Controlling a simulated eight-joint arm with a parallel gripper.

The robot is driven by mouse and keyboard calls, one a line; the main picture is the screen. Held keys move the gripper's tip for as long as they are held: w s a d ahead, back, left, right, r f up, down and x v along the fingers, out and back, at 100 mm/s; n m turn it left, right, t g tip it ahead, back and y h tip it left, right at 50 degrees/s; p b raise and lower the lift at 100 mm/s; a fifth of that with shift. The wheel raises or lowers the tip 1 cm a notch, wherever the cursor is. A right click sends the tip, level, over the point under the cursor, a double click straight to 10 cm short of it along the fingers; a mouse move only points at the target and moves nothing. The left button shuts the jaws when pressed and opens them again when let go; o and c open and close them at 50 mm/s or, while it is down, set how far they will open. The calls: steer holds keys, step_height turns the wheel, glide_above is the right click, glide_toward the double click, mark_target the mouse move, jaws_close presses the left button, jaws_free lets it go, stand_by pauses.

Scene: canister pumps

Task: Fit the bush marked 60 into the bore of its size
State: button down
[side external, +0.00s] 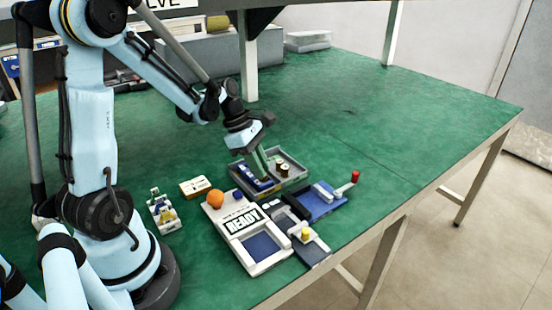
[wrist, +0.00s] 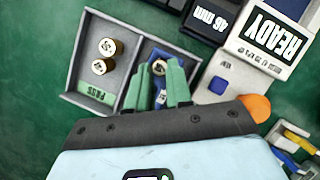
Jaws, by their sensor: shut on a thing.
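A small brass bush (wrist: 158,67) shows between the tips of my gripper (wrist: 157,76) in the wrist view. The green fingers are shut on it; its marking is too small to read. My gripper (side external: 262,165) reaches down into the grey tray (side external: 299,184) in the side view. In the wrist view the bush is over the tray's right compartment, which has blue in it. Two more brass bushes (wrist: 108,47) (wrist: 99,67) stand in the left compartment, beside a green PASS label (wrist: 95,92). Their marks are not clearly legible. I cannot make out a bore.
A white READY unit (side external: 244,226) stands in front of the tray. A blue-plated fixture with a red knob (side external: 355,176) and a slide with a yellow knob (side external: 305,234) are close by. An orange ball (side external: 215,199) is left of the tray.

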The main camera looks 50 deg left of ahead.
steer(key=shift+f, duration=0.15)
steer(key=c, duration=1)
jaws_free()
steer(key=shift+c, duration=0.2)
steer(key=v, duration=1.2)
steer(key=s+d+m+t+y, duration=0.1)
steer(key=d+m+t+y, duration=0.1)
steer(key=d+m, duration=0.5)
steer(key=s+d+f+m+t+y, duration=0.1)
steer(key=d+m, duration=0.6)
steer(key=m, duration=1)
steer(key=shift+s+d+m+t+y, duration=0.15)
steer(key=shift+d+m+t+y, duration=0.25)
steer(key=shift+t, duration=0.4)
